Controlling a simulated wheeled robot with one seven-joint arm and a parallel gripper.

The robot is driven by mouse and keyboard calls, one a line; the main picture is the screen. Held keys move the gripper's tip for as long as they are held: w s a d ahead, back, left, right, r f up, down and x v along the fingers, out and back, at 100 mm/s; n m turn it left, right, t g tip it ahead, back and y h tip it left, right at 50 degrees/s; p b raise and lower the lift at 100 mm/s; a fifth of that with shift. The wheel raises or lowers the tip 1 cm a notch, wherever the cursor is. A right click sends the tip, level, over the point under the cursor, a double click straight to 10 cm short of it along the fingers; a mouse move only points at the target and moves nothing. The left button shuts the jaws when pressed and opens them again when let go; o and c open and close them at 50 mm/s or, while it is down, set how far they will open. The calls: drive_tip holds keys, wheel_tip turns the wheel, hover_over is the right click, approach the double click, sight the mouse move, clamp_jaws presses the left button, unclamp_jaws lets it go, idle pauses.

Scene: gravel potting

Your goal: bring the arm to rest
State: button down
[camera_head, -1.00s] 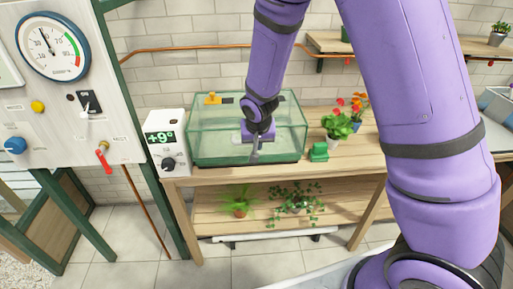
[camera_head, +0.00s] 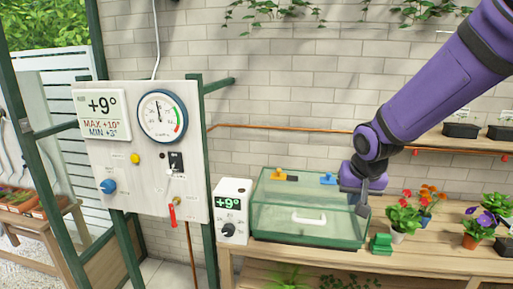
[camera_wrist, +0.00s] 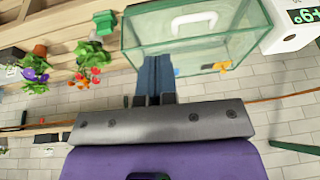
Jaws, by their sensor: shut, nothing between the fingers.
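My gripper (camera_head: 362,207) is at the right end of the glass case (camera_head: 300,222), close to its upper right corner. I cannot tell whether it touches the glass. In the wrist view my gripper (camera_wrist: 155,75) has its two dark fingers together, with nothing between them. The case also shows in the wrist view (camera_wrist: 190,35), beyond the fingertips, with a white handle on it. My purple arm comes in from the upper right in the head view.
A white box reading +9° (camera_head: 232,212) stands left of the case. A green block (camera_head: 380,244) and potted flowers (camera_head: 404,216) stand to its right on the wooden bench (camera_head: 440,262). A panel with a gauge (camera_head: 162,117) stands further left.

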drive_tip(key=s+d+r, duration=0.2)
drive_tip(key=s+r, duration=0.2)
drive_tip(key=s, duration=0.4)
drive_tip(key=s+d+r+n, duration=0.1)
drive_tip(key=s+d+r, duration=0.1)
drive_tip(key=s+r, duration=0.3)
drive_tip(key=s+d+r+n+t, duration=0.1)
drive_tip(key=s+r, duration=0.3)
drive_tip(key=s, duration=0.6)
drive_tip(key=shift+s+d+r, duration=0.3)
drive_tip(key=shift+d+r, duration=0.05)
drive_tip(key=shift+d, duration=0.2)
